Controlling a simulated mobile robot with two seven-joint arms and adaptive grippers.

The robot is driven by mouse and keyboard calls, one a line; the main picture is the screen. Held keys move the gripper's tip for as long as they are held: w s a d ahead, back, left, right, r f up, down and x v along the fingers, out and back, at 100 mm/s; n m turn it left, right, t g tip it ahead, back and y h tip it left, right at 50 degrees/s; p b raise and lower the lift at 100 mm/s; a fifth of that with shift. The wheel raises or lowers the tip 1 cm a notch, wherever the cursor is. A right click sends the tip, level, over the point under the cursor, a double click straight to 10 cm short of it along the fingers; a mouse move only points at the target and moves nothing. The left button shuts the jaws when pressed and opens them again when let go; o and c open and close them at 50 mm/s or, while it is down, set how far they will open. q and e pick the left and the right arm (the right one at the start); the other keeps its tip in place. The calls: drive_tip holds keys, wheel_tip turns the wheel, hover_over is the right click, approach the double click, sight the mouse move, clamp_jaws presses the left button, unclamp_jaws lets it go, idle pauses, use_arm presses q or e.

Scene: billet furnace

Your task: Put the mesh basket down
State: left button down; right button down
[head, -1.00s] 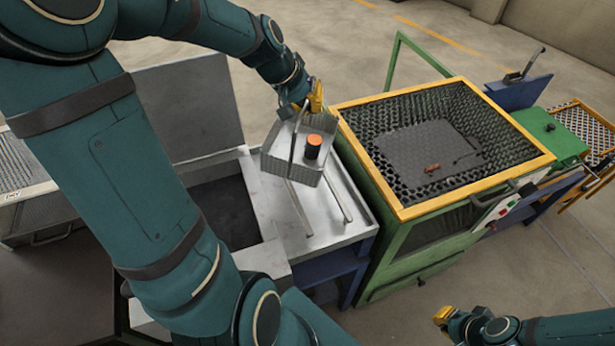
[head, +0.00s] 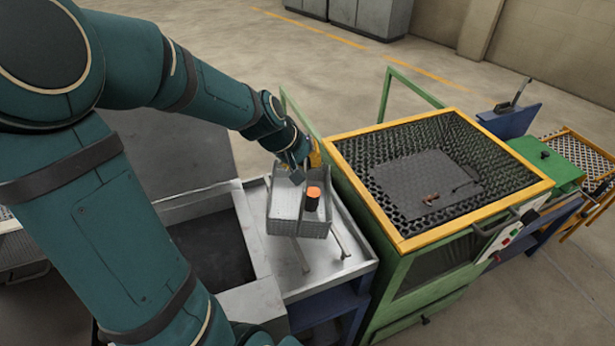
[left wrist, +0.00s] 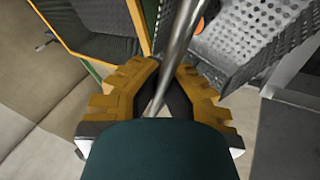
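The grey mesh basket (head: 286,218) is above the metal draining table in the head view, with a dark cylinder with an orange top (head: 312,198) inside it. Its perforated wall also shows in the left wrist view (left wrist: 225,72). My left gripper (head: 312,155) is at the basket's far side. In the left wrist view its yellow fingers (left wrist: 172,92) are closed around the basket's metal handle bar (left wrist: 182,40). Whether the basket's underside touches the rails below it cannot be told. My right gripper is out of view.
The metal table (head: 345,268) has two rails (head: 335,240) and a dark sunken tank (head: 210,252) on its left. A green machine with a yellow-rimmed mesh bin (head: 400,243) stands close on the right. Small reddish pieces lie in the bin.

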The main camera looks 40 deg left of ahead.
use_arm(q)
wheel_tip(320, 180, down, 4)
drive_tip(key=shift+r+b, duration=0.1)
drive_tip(key=shift+b, duration=0.65)
drive_tip(key=c, duration=1.1)
unclamp_jaws()
drive_tip(key=shift+c, duration=0.2)
drive_tip(key=p+v, duration=0.3)
drive_tip(key=v, duration=0.9)
drive_tip(key=shift+s, duration=0.15)
